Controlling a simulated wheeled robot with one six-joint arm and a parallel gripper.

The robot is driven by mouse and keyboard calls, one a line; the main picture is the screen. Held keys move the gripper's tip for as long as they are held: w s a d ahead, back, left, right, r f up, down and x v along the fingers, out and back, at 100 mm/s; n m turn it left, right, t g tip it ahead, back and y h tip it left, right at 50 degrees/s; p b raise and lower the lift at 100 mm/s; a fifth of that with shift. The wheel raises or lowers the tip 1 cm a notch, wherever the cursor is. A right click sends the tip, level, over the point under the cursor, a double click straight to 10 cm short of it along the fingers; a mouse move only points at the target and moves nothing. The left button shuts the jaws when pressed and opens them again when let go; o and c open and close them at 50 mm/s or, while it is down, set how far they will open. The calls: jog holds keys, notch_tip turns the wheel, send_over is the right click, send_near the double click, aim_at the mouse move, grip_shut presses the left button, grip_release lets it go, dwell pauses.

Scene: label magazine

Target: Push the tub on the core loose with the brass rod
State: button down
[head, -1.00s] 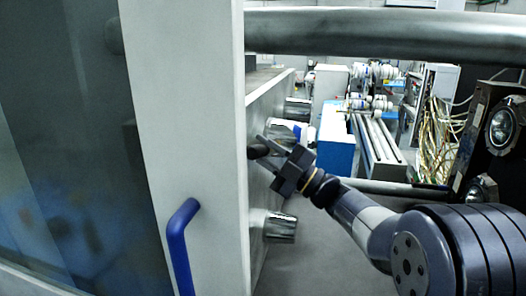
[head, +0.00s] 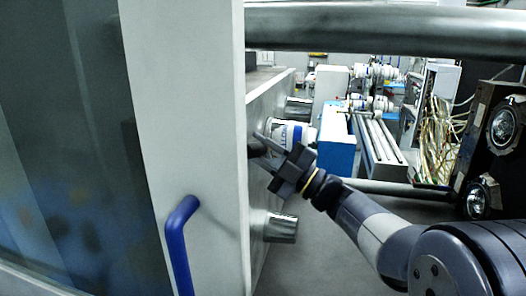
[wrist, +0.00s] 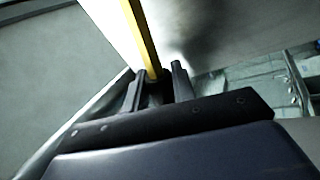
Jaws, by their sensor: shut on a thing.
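The tub (head: 292,133), white with a blue label band, sits on the machine's side wall in the head view, between two bare metal cores. The core under it is hidden. My gripper (head: 262,152) is close in front of and below the tub, its fingers pointing toward the wall. In the wrist view my gripper (wrist: 158,73) is shut on the brass rod (wrist: 141,32), which runs up and away from between the fingers. The rod's far end is out of the wrist view, and I cannot make out the rod in the head view. I cannot tell whether it touches the tub.
A bare core (head: 298,108) sticks out above the tub and another core (head: 280,227) below it. A white post with a blue handle (head: 178,240) stands close on the left. A thick grey bar (head: 350,32) crosses the top. Dark equipment (head: 500,130) stands at right.

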aim_at(259, 154)
jog(key=shift+s+a+r+b, duration=0.2)
jog(key=shift+s+r, duration=0.15)
jog(key=shift+s, duration=0.6)
jog(key=shift+s+a+r+b, duration=0.15)
jog(key=shift+s+r, duration=0.25)
jog(key=shift+s, duration=0.5)
jog(key=shift+s+a+r+b, duration=0.1)
jog(key=shift+s+a+r, duration=0.2)
jog(key=shift+s, duration=0.65)
jog(key=shift+d, duration=0.1)
